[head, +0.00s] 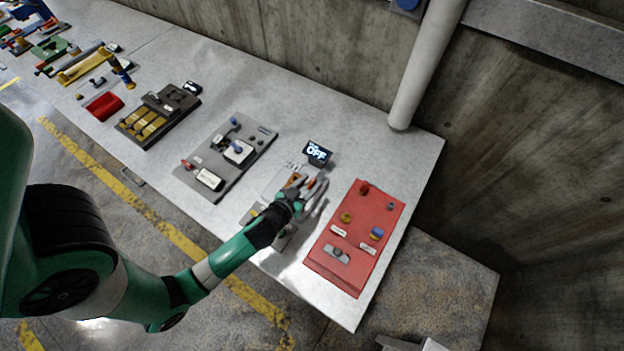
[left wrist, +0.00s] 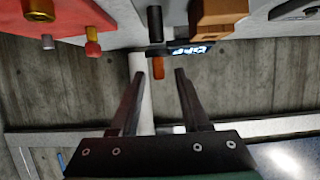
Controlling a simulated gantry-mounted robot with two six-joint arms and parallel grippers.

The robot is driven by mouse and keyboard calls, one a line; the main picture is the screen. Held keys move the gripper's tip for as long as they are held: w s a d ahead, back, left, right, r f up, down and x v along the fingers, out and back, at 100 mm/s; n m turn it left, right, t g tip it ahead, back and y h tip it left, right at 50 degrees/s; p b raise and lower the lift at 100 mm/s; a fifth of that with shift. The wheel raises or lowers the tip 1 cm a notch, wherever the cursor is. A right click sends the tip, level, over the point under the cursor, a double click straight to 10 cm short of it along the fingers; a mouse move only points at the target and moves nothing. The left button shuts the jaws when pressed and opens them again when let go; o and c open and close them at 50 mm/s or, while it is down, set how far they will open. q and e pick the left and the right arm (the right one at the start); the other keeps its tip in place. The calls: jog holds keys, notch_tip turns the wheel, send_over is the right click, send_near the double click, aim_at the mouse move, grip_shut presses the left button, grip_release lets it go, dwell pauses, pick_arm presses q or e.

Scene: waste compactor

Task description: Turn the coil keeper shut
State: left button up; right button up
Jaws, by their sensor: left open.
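My left gripper (head: 308,190) is over the small light-grey station (head: 265,188) beside the sign reading OFF (head: 317,153). In the left wrist view the two fingers of the left gripper (left wrist: 159,76) are apart, with nothing clearly held between them. A small orange tab (left wrist: 158,67) shows in the gap between the fingertips, below a dark cylinder (left wrist: 155,22). I cannot tell whether this tab is the coil keeper, or whether the fingers touch it. An orange-brown block (left wrist: 215,14) is right of the cylinder. My gripper hides part of the station in the head view.
A red panel (head: 345,262) with knobs lies right of the station. A grey panel (head: 210,180) lies to its left. A white pipe (head: 425,65) stands at the back by the concrete wall. Bare tabletop (head: 300,115) lies behind the stations.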

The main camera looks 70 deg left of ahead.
pick_arm(q)
jog(key=shift+x, duration=0.9)
grip_shut()
dwell(0.8)
